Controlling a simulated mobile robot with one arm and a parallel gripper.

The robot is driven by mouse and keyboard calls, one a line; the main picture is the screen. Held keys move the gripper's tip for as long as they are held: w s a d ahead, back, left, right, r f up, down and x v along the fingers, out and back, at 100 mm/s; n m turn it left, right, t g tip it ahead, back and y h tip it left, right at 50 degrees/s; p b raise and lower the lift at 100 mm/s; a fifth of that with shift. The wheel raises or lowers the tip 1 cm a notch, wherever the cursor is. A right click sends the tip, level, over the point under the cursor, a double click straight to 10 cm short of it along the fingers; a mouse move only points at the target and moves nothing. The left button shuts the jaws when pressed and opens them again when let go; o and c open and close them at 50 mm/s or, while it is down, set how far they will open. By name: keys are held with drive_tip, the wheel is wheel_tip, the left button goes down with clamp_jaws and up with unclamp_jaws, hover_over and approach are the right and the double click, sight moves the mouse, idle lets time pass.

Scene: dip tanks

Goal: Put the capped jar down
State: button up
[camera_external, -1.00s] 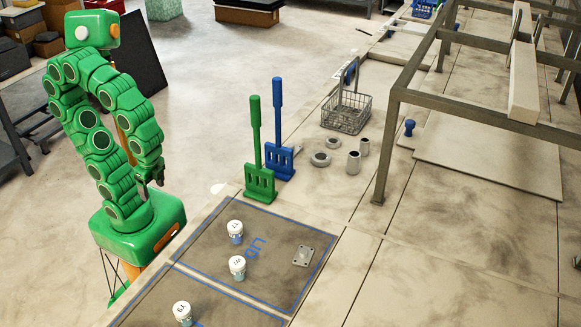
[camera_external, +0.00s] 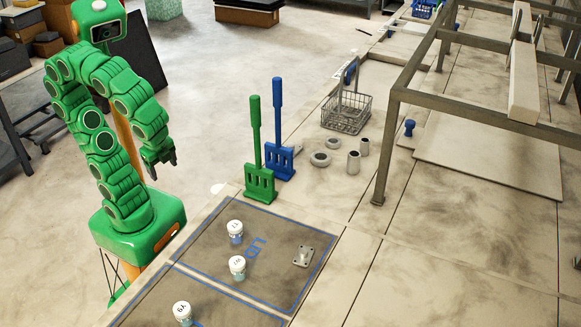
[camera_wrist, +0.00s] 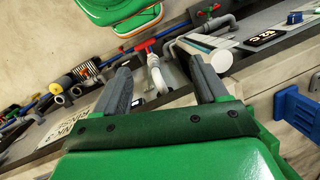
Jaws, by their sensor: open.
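Three white-capped jars stand upright. Two, a back jar (camera_external: 235,232) and a middle jar (camera_external: 237,268), are on the dark blue-outlined mat (camera_external: 205,258). A front jar (camera_external: 182,313) stands in the neighbouring outlined area at the bottom edge. The pictures do not show which one the task means. My gripper (camera_external: 168,162) is open and empty, in the air beside the bench, left of and apart from the jars. In the wrist view its two fingers (camera_wrist: 163,82) are spread with no jar between them.
A metal plate fitting (camera_external: 303,256) lies at the mat's right. Green (camera_external: 259,180) and blue (camera_external: 280,160) upright paddles stand at the bench edge behind the mat. Beyond are a wire basket (camera_external: 346,112) and metal rings and cylinders. A metal frame (camera_external: 388,150) rises at right.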

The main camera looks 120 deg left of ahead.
drive_tip(key=w+a+m+y, duration=0.25)
drive_tip(key=w+m, duration=0.25)
drive_tip(key=w, duration=0.3)
drive_tip(key=m+t+y, duration=0.8)
drive_tip(key=m, duration=0.8)
approach(235, 230)
drive_tip(key=a+r, duration=0.2)
drive_tip(key=a, duration=0.1)
wheel_tip(235, 230, down, 4)
drive_tip(key=shift+s+a+r, duration=0.15)
drive_tip(key=shift+a, duration=0.05)
drive_tip(key=shift+a+f, duration=0.15)
drive_tip(key=shift+f, duration=0.3)
drive_tip(key=shift+n, duration=0.3)
drive_tip(key=shift+x, duration=3.8)
